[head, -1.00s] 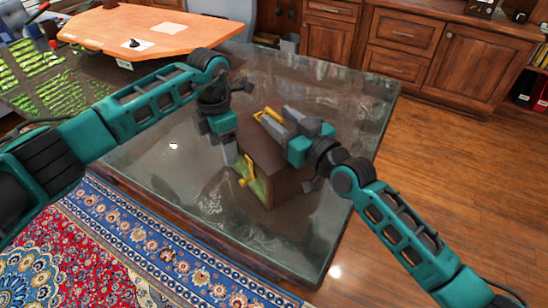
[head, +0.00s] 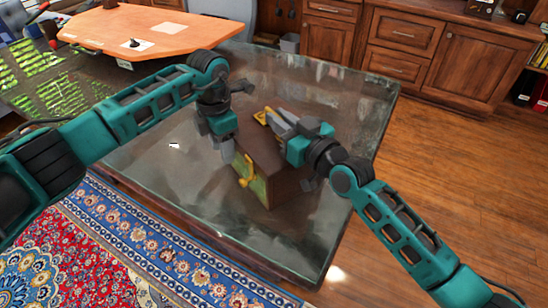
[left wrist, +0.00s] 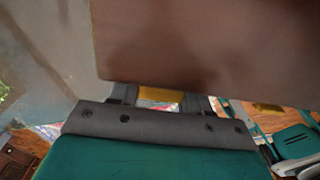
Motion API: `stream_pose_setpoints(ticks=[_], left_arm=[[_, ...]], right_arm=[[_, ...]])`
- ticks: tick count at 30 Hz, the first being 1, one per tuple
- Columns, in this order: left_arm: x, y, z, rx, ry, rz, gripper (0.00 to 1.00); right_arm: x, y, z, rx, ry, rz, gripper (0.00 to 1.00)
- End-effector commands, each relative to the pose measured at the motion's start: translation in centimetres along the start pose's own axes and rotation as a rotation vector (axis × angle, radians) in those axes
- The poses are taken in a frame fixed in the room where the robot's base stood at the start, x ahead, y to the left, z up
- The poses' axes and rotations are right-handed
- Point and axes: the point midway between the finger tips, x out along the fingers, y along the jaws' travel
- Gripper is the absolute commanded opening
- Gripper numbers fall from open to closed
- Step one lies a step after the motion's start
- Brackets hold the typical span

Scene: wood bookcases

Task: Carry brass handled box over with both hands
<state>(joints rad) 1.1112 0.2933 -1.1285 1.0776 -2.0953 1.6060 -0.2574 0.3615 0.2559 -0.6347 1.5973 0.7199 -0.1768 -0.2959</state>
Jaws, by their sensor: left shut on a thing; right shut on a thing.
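The box (head: 285,186) is dark brown with a green end face and brass-yellow handles. It is over the front right part of the glass-topped table (head: 165,165); I cannot tell whether it touches the glass. My left gripper (head: 228,155) is at the near handle (head: 246,172), by the green end. In the left wrist view the box's brown side (left wrist: 200,45) fills the top, and yellow handle (left wrist: 160,95) shows between the fingers. My right gripper (head: 270,122) is shut at the far handle (head: 261,117); its fingers partly cover that handle and the box top.
An orange-brown desk (head: 115,32) stands behind on the left. Wood cabinets (head: 400,45) line the back right. A patterned rug (head: 150,235) lies in front, and clear wood floor (head: 460,150) is on the right. The glass left of the box is mostly bare.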

Motion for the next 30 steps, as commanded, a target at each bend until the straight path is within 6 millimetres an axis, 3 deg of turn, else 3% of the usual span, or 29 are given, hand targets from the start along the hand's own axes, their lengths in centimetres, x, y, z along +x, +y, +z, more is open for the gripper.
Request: stream_pose_setpoints(ticks=[3,30], left_arm=[[-0.03,0.0,-0.01,0.0,0.0,-0.001,0.0],[-0.05,0.01,-0.04,0.0,0.001,-0.001,0.0]], right_arm=[[-0.02,0.15,0.02,-0.003,-0.001,0.002,0.0],[-0.03,0.28,0.02,-0.006,-0.002,0.005,0.0]])
